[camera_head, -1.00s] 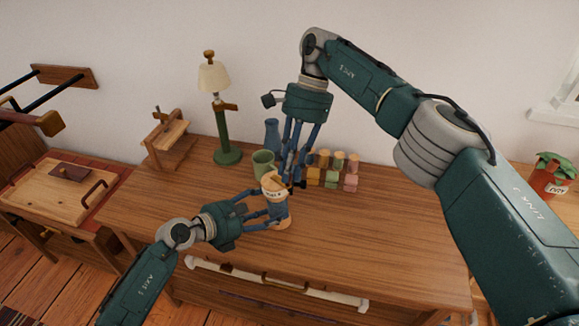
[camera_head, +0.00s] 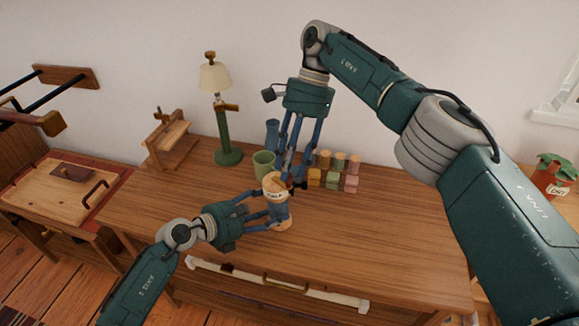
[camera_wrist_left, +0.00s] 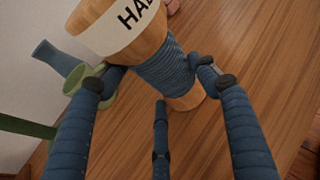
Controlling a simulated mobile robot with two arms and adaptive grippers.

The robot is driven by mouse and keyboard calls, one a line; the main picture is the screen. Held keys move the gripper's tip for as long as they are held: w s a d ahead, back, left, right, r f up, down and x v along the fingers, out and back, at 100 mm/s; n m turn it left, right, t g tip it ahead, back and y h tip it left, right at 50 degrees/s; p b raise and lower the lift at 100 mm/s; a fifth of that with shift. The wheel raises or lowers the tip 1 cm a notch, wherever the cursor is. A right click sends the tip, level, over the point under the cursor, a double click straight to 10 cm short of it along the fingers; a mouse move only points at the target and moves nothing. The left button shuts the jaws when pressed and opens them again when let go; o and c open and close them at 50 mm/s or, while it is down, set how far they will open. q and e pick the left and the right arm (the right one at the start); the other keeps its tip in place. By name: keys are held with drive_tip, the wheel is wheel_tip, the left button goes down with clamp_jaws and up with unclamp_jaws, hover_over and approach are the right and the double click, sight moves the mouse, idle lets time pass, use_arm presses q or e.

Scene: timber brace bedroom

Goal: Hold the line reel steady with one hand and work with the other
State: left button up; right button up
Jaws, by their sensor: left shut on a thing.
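The line reel (camera_head: 279,213) is a pale wooden spool wound with blue line, standing on the wooden table (camera_head: 380,235). Its upper part has a white label with dark letters, cut off in the left wrist view (camera_wrist_left: 167,60). My left gripper (camera_head: 266,209) is shut on the reel from the left. In the left wrist view two fingers (camera_wrist_left: 150,82) touch either side of the blue winding and a third is below. My right gripper (camera_head: 291,172) points down from above, its fingertips close behind and beside the reel's top. Whether they touch anything is unclear.
A green cup (camera_head: 263,163) and blue vase (camera_head: 272,135) stand close behind the reel. Several small coloured blocks (camera_head: 332,179) stand to its right, by my right fingers. A green lamp (camera_head: 228,130) and wooden stand (camera_head: 170,135) are farther left. The table's right front is clear.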

wheel_tip(320, 180, up, 9)
idle(0.3)
drive_tip(key=shift+a+f, duration=0.1)
drive_tip(key=shift+f, duration=0.1)
drive_tip(key=m+t+h, duration=0.3)
drive_tip(key=m+t, duration=0.5)
drive_tip(key=m, duration=1.5)
approach(290, 174)
drive_tip(key=shift+y, duration=0.3)
drive_tip(key=x, duration=0.8)
drive_tip(key=shift+s+f, duration=0.2)
drive_tip(key=shift+f, duration=0.05)
